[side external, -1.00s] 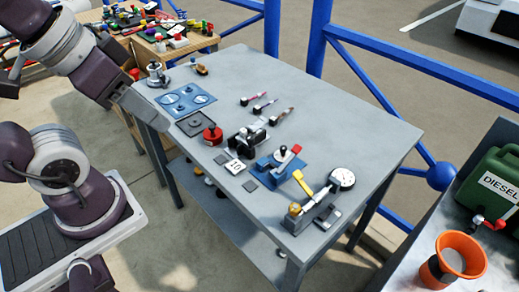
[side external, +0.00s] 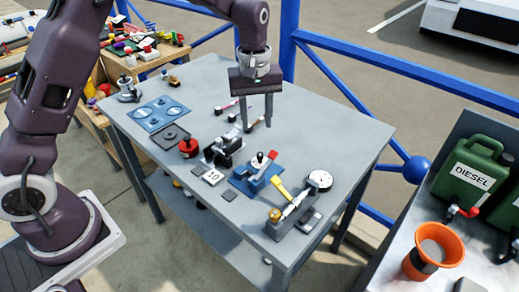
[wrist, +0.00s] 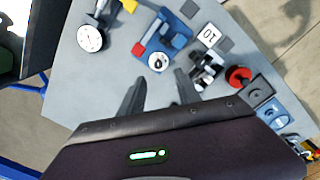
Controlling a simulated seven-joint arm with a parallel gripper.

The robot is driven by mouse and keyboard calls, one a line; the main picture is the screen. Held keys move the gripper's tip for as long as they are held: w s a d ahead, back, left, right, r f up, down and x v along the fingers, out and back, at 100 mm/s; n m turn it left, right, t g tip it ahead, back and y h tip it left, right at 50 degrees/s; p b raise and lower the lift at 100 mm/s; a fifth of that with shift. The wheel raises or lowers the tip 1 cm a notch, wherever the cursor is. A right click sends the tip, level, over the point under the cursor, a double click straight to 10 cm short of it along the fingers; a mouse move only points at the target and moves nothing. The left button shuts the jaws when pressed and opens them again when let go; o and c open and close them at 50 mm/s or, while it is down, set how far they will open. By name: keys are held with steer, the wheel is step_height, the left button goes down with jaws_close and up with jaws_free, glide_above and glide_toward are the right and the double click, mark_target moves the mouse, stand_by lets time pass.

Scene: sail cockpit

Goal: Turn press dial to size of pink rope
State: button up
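My gripper (side external: 256,126) is open and empty, its two fingers pointing down over the back of the table. In the wrist view the fingers (wrist: 160,85) are spread apart. Small rope-like pieces lie near the fingers; one with a pinkish end (side external: 228,105) is left of them, the others are partly hidden. A black press-like device (side external: 222,152) stands in front, with a card reading "10" (side external: 212,177) beside it; the card also shows in the wrist view (wrist: 209,37). A blue press with a lever (side external: 255,175) stands to its right. I cannot tell which part is the press dial.
A round white gauge (side external: 320,180) and yellow-handled tool (side external: 278,187) stand at the right front. A red knob (side external: 188,147) and blue plate with two round fittings (side external: 160,112) are at left. The table's (side external: 335,130) right back area is clear. Blue railing (side external: 340,80) runs behind.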

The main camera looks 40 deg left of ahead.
mark_target(260, 154)
steer(key=shift+n+g, duration=0.3)
steer(key=shift+n, duration=0.1)
steer(key=f, duration=0.3)
steer(key=w+f, duration=0.1)
steer(key=f, duration=0.7)
steer(key=shift+w+f, duration=0.15)
steer(key=shift+w, duration=0.1)
jaws_close()
